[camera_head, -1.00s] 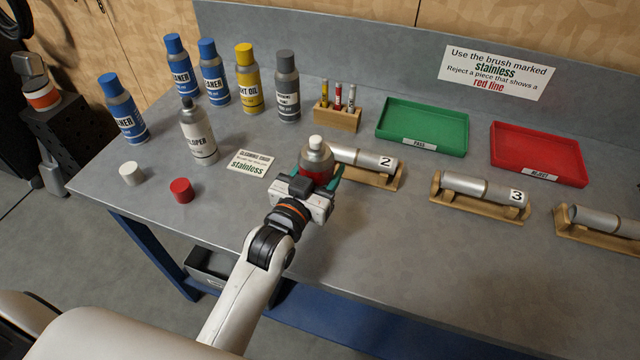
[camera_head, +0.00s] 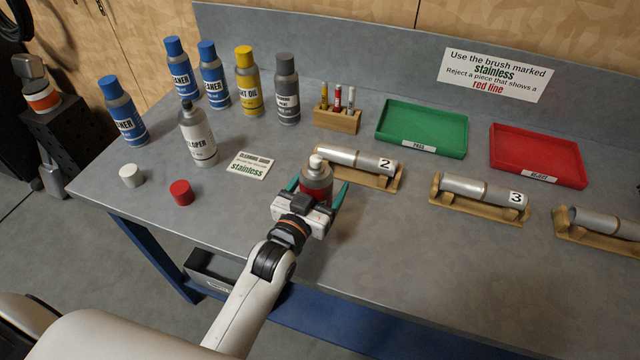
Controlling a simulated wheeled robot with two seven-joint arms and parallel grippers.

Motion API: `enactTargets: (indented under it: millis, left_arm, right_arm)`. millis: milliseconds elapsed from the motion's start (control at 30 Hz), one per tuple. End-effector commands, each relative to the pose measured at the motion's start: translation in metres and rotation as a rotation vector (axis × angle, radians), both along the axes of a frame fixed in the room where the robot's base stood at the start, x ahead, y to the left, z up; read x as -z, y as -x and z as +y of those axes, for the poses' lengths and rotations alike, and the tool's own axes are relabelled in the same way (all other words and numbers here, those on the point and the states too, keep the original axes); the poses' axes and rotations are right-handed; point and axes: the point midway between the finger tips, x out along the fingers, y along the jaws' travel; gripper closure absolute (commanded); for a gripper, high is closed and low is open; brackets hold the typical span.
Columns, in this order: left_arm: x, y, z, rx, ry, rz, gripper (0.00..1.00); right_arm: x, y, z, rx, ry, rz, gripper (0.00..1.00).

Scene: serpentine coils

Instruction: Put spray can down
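The spray can (camera_head: 316,178), with a silver top, a red band and a white nozzle, stands upright on the grey workbench (camera_head: 390,270), just left of and in front of the cylinder marked 2. My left gripper (camera_head: 317,191) is open around it, with one teal finger on each side and gaps to the can. The can's lower part is hidden behind the gripper. My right gripper is not in view.
A red cap (camera_head: 181,192) and a white cap (camera_head: 131,175) lie at left near a capless developer can (camera_head: 197,135). Other spray cans stand behind. Cylinder 2 (camera_head: 345,157) rests on a wooden stand close right of the can. The bench front right is clear.

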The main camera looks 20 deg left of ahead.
Motion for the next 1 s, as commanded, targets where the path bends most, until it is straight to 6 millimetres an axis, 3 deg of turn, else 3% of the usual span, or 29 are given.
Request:
enactTargets:
  millis: [167,267,700,1000]
  left_arm:
    - [-0.004,0.000,0.000,0.000,0.000,-0.001,0.19]
    - [-0.001,0.011,0.002,0.000,0.000,0.001,0.19]
    - [0.000,0.098,0.014,0.000,0.000,0.003,0.19]
    - [-0.003,0.119,0.017,0.000,0.000,0.000,0.19]
  right_arm:
    - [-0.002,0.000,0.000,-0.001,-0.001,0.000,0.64]
    - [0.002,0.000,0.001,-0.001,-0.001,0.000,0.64]
    - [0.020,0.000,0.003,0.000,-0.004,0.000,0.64]
    - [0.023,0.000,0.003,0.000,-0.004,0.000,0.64]
